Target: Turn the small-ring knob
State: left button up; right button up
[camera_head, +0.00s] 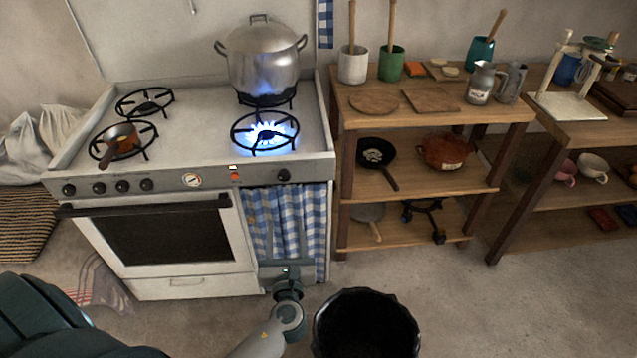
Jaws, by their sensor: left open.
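The stove (190,213) has a front panel with a row of dark round knobs. Several knobs (122,186) sit in its left half, and a single knob (283,175) sits near its right end. No label shows which one is the small-ring knob. My right gripper is not in view.
A small copper pan (121,139) sits on the front left ring, its handle toward the panel. The oven door handle (145,207) juts out below the knobs. A wooden shelf (425,119) with pans and mugs stands close on the right.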

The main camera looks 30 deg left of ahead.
pick_arm(q)
jog(key=shift+r, duration=0.3)
jog(key=shift+w, duration=0.2)
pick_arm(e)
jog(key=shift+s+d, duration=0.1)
pick_arm(q)
jog(key=p, duration=0.2)
send_near(284, 179)
jog(key=x, duration=0.8)
jog(key=shift+w+a, duration=0.2)
jog(key=shift+w, duration=0.15)
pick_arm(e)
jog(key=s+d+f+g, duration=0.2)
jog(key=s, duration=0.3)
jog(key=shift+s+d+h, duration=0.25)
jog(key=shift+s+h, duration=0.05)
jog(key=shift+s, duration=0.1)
pick_arm(q)
jog(key=c, duration=1.1)
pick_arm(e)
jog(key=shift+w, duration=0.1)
